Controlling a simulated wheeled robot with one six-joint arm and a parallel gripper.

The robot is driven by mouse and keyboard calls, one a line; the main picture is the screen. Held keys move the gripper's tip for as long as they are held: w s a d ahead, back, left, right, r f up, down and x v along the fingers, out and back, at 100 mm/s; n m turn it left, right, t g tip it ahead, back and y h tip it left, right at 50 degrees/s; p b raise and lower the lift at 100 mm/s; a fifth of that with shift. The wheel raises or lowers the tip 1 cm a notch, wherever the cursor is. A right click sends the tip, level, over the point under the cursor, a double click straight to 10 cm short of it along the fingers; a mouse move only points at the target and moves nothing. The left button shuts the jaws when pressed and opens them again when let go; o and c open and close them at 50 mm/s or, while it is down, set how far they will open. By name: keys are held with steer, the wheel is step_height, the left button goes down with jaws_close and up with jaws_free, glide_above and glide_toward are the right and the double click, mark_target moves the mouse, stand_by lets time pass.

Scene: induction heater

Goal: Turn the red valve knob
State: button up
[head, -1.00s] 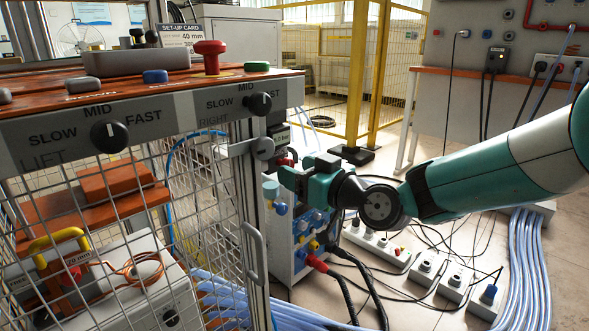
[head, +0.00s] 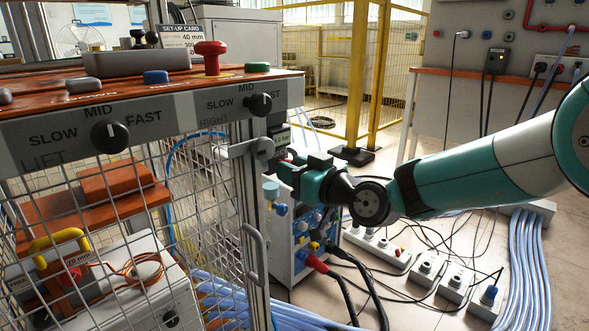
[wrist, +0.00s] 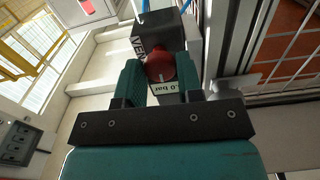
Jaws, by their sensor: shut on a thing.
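The red valve knob (wrist: 160,67) shows between my gripper's two teal fingers in the wrist view. It is round with a small white mark, on a dark block below lettering that is partly hidden. My gripper (wrist: 163,62) is shut on the knob, one finger on each side. A pale display ending in "0 bar" (wrist: 165,88) sits beside the knob. In the head view my gripper (head: 285,167) reaches in beside the cage's corner post, below the right speed dial. The fingers hide the knob there.
The mesh cage and its post (head: 250,200) stand close left of my gripper. A white unit (head: 300,255) with coloured plugs stands below. Power strips (head: 425,268) and loose cables cover the floor under my arm. A red mushroom button (head: 211,55) stands on the panel above.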

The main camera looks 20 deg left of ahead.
steer(key=shift+m+p, duration=6.5)
steer(key=shift+m, duration=2.3)
steer(key=shift+f, duration=0.1)
steer(key=o, duration=0.9)
steer(key=shift+d, duration=0.1)
